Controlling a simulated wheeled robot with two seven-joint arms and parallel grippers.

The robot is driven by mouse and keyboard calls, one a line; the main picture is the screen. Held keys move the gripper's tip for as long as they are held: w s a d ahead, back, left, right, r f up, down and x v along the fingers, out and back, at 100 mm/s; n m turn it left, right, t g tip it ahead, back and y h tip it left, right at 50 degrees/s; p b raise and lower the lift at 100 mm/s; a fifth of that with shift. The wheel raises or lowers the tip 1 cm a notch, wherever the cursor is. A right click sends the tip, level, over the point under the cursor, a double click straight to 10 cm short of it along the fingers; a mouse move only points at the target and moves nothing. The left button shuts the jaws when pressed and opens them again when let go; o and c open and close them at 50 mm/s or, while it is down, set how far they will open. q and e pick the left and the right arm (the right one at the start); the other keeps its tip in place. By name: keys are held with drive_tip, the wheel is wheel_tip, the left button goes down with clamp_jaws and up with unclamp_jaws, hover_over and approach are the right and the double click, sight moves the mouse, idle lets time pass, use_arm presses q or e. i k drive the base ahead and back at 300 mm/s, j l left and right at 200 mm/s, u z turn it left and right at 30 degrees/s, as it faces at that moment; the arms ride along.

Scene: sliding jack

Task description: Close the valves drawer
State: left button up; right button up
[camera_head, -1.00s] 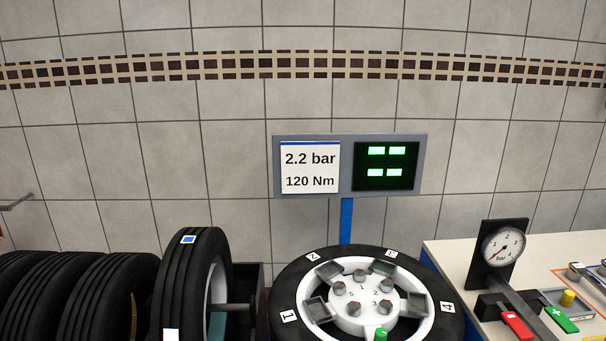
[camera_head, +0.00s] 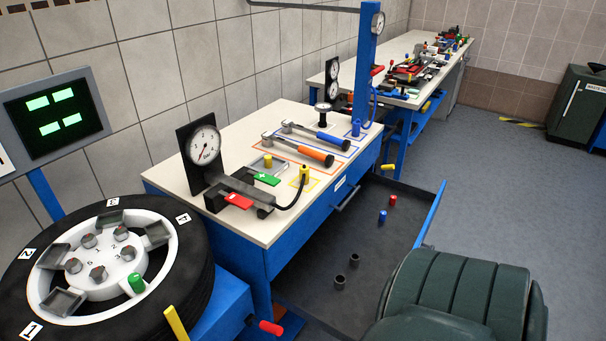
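An open drawer, its dark grey floor (camera_head: 325,268) showing, extends from the blue workbench at the lower centre right. Its blue front panel (camera_head: 430,215) is seen nearly edge-on at the right. Inside are a red cap (camera_head: 392,200), a blue cap (camera_head: 382,216) and two dark cylinders (camera_head: 347,271). No label for this drawer can be read. Above it is a shut drawer with a handle (camera_head: 346,198) and a small white label. Neither of my grippers is in view.
A dark green ribbed shape (camera_head: 455,295) hides the drawer's near right part; I cannot tell what it is. The workbench top (camera_head: 230,225) holds a gauge and tools. A wheel (camera_head: 185,280) stands at left. Floor (camera_head: 480,190) right of the drawer is clear.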

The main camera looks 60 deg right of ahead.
sight(304, 287)
drive_tip(key=z, duration=0.5)
drive_tip(key=k+l+z, duration=0.1)
drive_tip(key=z, duration=0.35)
drive_tip(key=l+z, duration=0.1)
drive_tip(key=z, duration=0.4)
drive_tip(key=k+l+z, duration=0.1)
drive_tip(key=z, duration=0.4)
drive_tip(key=l+z, duration=0.1)
drive_tip(key=z, duration=0.4)
